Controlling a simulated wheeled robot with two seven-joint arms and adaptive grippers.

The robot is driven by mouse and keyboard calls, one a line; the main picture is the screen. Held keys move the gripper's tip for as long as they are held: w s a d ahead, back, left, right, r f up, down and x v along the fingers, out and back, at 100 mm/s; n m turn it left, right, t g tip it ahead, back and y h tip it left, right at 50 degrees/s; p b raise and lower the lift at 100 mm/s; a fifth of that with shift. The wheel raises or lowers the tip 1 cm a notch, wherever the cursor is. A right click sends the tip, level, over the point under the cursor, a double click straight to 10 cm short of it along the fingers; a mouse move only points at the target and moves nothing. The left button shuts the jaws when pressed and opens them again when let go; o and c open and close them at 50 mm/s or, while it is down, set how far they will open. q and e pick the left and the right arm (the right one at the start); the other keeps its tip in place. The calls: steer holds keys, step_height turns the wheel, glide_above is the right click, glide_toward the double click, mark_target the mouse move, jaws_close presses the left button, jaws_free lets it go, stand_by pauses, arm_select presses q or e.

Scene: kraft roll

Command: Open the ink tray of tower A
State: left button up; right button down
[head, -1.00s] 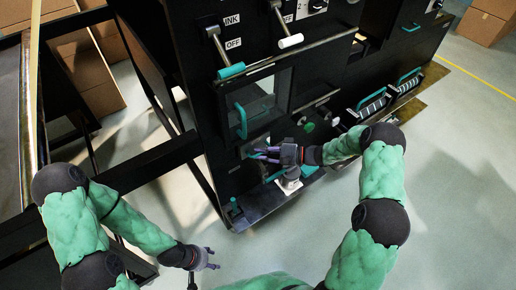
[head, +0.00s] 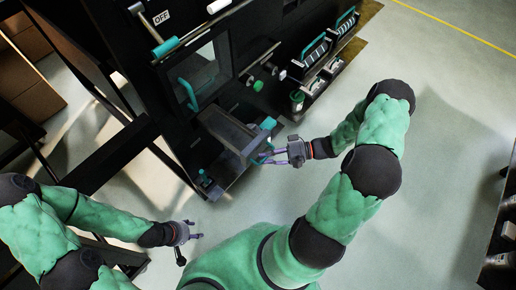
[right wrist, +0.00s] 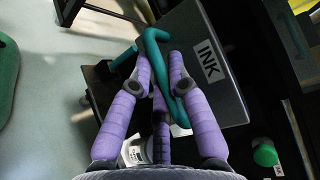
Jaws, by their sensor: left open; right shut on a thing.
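The ink tray (head: 228,128) is a dark drawer that stands out from the lower front of the black press tower. In the right wrist view its grey front (right wrist: 208,68) carries a white INK label and a teal handle (right wrist: 157,50). My right gripper (head: 268,158) is at the tray front, and its purple fingers (right wrist: 160,72) are shut on the teal handle. My left gripper (head: 196,230) is open and empty, low over the floor, apart from the tower.
Above the tray is a window door with a teal handle (head: 187,95). Roller units (head: 317,48) stand further right. A small teal-topped part (head: 204,178) is at the tower base.

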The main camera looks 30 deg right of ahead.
steer(key=shift+s, duration=0.25)
steer(key=c, duration=1.4)
jaws_free()
steer(key=shift+d, duration=0.1)
steer(key=v, duration=1.2)
steer(key=shift+w, duration=0.1)
steer(key=shift+d, duration=0.1)
